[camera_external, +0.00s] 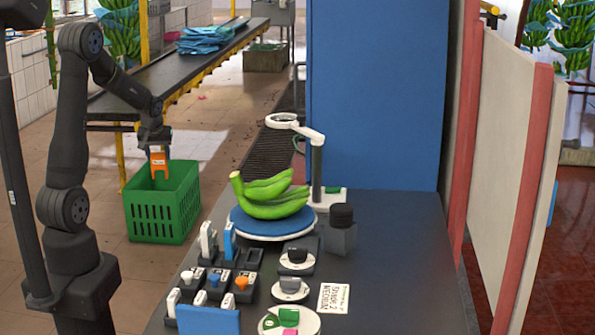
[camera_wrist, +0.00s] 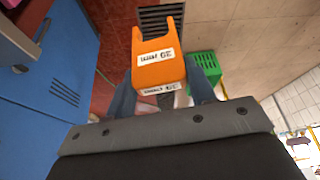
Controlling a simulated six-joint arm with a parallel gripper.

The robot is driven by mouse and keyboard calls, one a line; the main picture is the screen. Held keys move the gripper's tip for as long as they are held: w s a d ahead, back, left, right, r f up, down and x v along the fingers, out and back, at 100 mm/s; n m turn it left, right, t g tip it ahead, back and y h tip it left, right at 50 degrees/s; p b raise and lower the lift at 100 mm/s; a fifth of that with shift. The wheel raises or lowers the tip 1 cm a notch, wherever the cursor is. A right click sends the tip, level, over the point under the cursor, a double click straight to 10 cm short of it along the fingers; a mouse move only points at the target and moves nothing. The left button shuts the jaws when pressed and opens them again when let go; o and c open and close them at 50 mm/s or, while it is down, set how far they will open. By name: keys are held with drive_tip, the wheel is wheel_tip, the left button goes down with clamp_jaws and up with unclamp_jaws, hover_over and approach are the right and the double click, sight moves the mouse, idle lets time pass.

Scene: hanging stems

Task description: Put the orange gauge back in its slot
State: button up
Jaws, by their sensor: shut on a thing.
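The orange gauge (camera_external: 158,160) is a flat piece with a forked end, held over the green crate in the external view. In the wrist view the orange gauge (camera_wrist: 158,70) carries white labels with printed text. My gripper (camera_external: 156,147) is shut on it; in the wrist view my gripper's (camera_wrist: 162,94) fingers lie on either side. A dark gauge rack (camera_external: 247,258) stands on the table's left part. Its left place holds a white gauge (camera_external: 207,240) and its middle place a blue gauge (camera_external: 229,241). Its right place looks empty.
The green crate (camera_external: 162,212) is on the floor below my gripper. On the table (camera_external: 390,265) are green bananas (camera_external: 270,196) on a blue round stand, a magnifier lamp (camera_external: 318,165), several knobbed pieces and a blue panel (camera_external: 208,321).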

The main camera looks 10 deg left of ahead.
drive_tip(key=s+d+r+n+g+y, duration=0.1)
drive_tip(key=s+d+r+n, duration=0.3)
drive_tip(key=d, duration=0.6)
drive_tip(key=s+d+r+n+y, duration=0.15)
drive_tip(key=s+d+r, duration=0.35)
drive_tip(key=d, duration=0.5)
drive_tip(key=s+d+r+n+g, duration=0.1)
drive_tip(key=s+d+r+n, duration=0.25)
drive_tip(key=s, duration=0.25)
drive_tip(key=s+d+r+n+g+y, duration=0.1)
drive_tip(key=s+d+r+n, duration=0.1)
drive_tip(key=s+d, duration=0.3)
drive_tip(key=s+d+r+n+g, duration=0.1)
drive_tip(key=s+d+r+n, duration=0.15)
drive_tip(key=s, duration=0.55)
drive_tip(key=s+d+f+n, duration=0.1)
drive_tip(key=s+d+n, duration=0.1)
drive_tip(key=s+d, duration=0.35)
drive_tip(key=s+d+f, duration=0.2)
drive_tip(key=s+f, duration=0.3)
drive_tip(key=f, duration=0.2)
drive_tip(key=s+d+f, duration=0.2)
drive_tip(key=s+f, duration=0.4)
drive_tip(key=f, duration=0.1)
drive_tip(key=shift+d+f+g, duration=0.25)
drive_tip(key=shift+d+g, duration=0.05)
drive_tip(key=shift+d, duration=0.05)
drive_tip(key=shift+s+f, duration=0.1)
